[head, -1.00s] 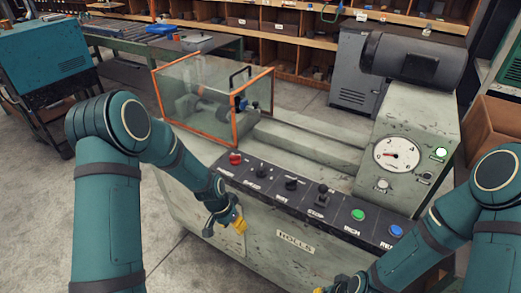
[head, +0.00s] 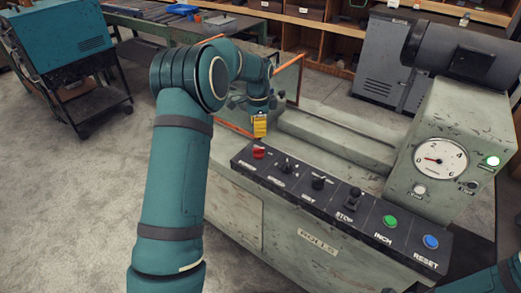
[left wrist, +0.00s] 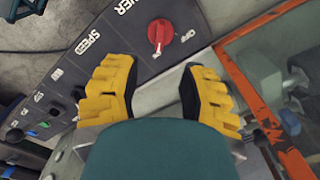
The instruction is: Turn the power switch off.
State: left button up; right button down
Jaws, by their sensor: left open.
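The power switch is a red rotary knob (head: 258,152) at the left end of the black control panel (head: 330,205). In the left wrist view the red knob (left wrist: 160,35) shows beyond the fingertips beside a partly cut-off label ending in "WER". My left gripper (head: 260,127) points down just above and behind the knob in the head view. Its yellow fingers (left wrist: 155,75) are spread apart with nothing between them, and they look apart from the knob. My right gripper is out of view; only part of my right arm shows at the lower right.
The panel also has dark knobs (head: 318,183), a stop lever (head: 353,200), a green button (head: 389,222) and a blue button (head: 430,241). An orange-framed clear guard (head: 289,80) stands close behind the left gripper.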

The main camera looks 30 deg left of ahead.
aim_at(259, 149)
pick_arm(q)
notch_tip(259, 149, down, 10)
jog(key=shift+b, duration=0.95)
grip_shut()
